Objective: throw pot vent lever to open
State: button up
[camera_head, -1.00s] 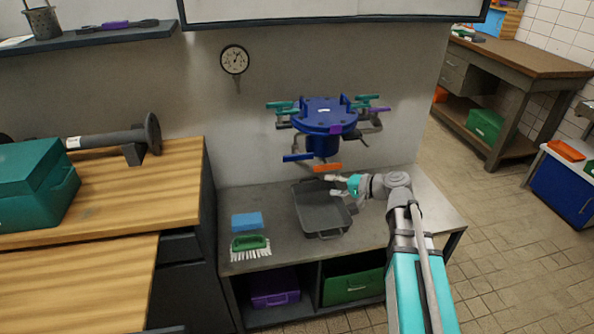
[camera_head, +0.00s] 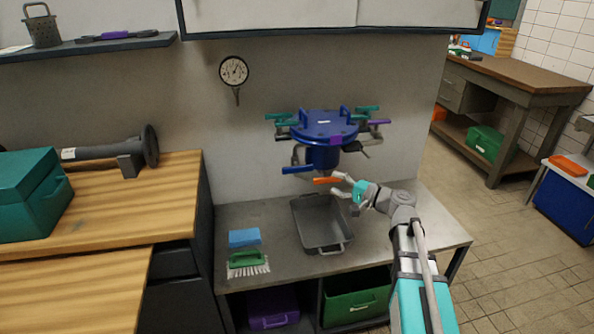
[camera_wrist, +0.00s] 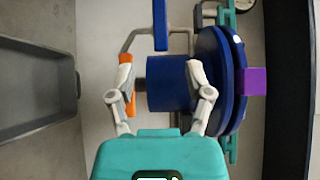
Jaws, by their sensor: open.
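The dark blue pot (camera_head: 322,155) with a round flanged lid stands out from the wall above the bench. An orange lever (camera_head: 327,181) lies low at its front, and a blue lever (camera_head: 297,169) points left beside it. I cannot tell which is the vent lever. My gripper (camera_head: 339,184) is open at the right end of the orange lever. In the wrist view, the pot's blue body (camera_wrist: 168,84) shows beyond and between the open fingers. The left finger partly covers the orange lever (camera_wrist: 130,104); contact cannot be told. The blue lever (camera_wrist: 160,25) is ahead.
A grey tray (camera_head: 322,248) sits on the bench under the pot. A blue sponge (camera_head: 244,238) and green brush (camera_head: 247,260) lie to its left. Teal and purple handles (camera_head: 368,109) stick out around the lid. A gauge (camera_head: 233,71) hangs on the wall.

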aim_at(300, 170)
jog(key=x, duration=1.3)
jog(key=shift+w+a, duration=0.15)
jog(key=shift+a, duration=0.05)
jog(key=shift+c, duration=0.3)
grip_shut()
